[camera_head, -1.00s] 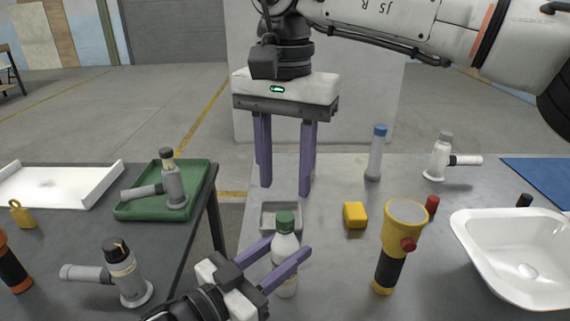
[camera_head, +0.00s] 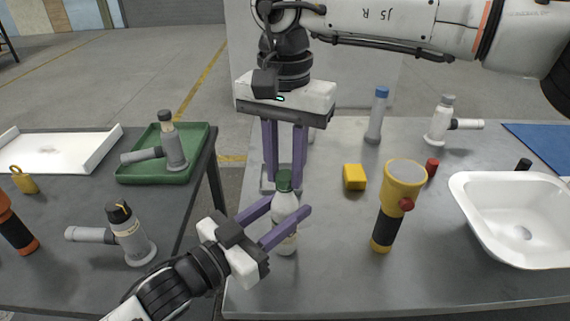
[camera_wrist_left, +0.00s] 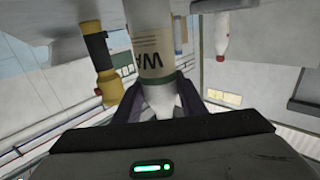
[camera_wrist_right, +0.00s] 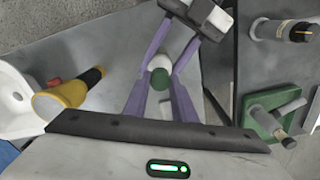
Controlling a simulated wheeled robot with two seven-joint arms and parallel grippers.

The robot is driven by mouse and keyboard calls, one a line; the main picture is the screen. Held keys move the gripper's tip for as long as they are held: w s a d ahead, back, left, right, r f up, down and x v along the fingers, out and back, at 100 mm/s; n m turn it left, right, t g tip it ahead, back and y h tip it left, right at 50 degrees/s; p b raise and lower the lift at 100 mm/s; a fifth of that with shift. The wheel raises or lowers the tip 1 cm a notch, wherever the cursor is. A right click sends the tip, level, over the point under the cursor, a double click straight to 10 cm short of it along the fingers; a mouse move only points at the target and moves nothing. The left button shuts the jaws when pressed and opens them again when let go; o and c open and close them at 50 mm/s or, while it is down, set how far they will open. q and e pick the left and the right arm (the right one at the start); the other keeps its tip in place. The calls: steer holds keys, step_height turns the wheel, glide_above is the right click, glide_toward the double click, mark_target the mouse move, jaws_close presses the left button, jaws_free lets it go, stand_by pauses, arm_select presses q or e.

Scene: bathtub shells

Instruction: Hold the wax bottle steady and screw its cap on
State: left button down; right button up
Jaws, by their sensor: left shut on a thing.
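The wax bottle (camera_head: 286,207) is white with a printed label and stands upright near the front left of the right-hand table. Its green cap (camera_head: 284,180) sits at the bottle's top; how far it is threaded cannot be seen. My left gripper (camera_head: 289,208) is shut on the bottle, a finger on each side. In the left wrist view the bottle (camera_wrist_left: 157,50) shows between the fingers. My right gripper (camera_head: 285,184) points straight down, its fingertips on either side of the cap. In the right wrist view the cap (camera_wrist_right: 159,79) lies between the fingers; contact is unclear.
A yellow flashlight (camera_head: 385,232) stands right of the bottle, with a yellow block (camera_head: 354,177) behind it. A small grey tray (camera_head: 267,184) is partly hidden behind the bottle. A white basin (camera_head: 515,225) is at the right. A blue-capped tube (camera_head: 377,115) stands farther back.

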jaws_close()
steer(key=m, duration=1.2)
steer(key=shift+m, duration=0.3)
steer(key=m, duration=1.2)
steer(key=shift+m, duration=0.4)
steer(key=m, duration=0.8)
steer(key=shift+f+m, duration=0.1)
steer(key=shift+m, duration=0.3)
steer(key=o, duration=0.9)
jaws_free()
